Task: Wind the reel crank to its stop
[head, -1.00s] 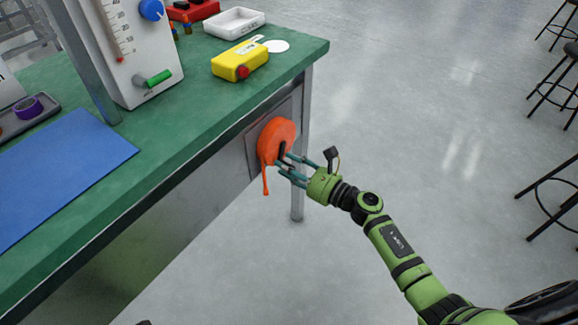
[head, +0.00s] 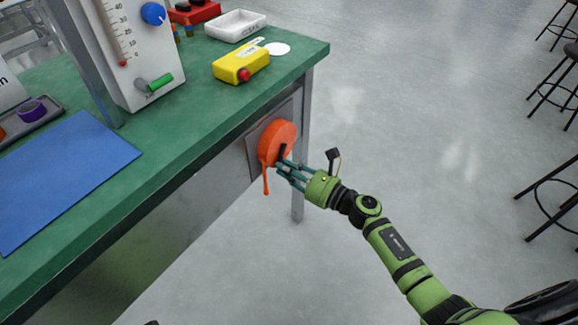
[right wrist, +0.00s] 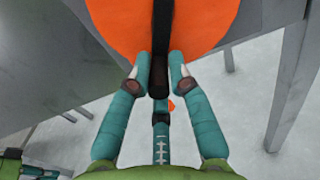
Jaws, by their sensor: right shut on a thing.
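The orange reel (head: 281,137) is mounted on a grey plate on the bench's end side, with an orange strip hanging below it. It fills the top of the right wrist view (right wrist: 112,22). Its dark crank (right wrist: 160,35) crosses the reel face and ends in a black handle (right wrist: 158,75). My right gripper (head: 283,170) is at the reel's lower front. In the right wrist view its teal fingertips (right wrist: 158,78) are shut on the crank handle, one on each side. My left gripper is not in view.
The green bench top (head: 190,110) holds a yellow box with a red button (head: 240,64), a white tray (head: 235,25), a panel with a green-handled lever (head: 155,83) and a blue mat (head: 65,175). A bench leg (head: 301,150) stands right beside the reel. Stools are far right.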

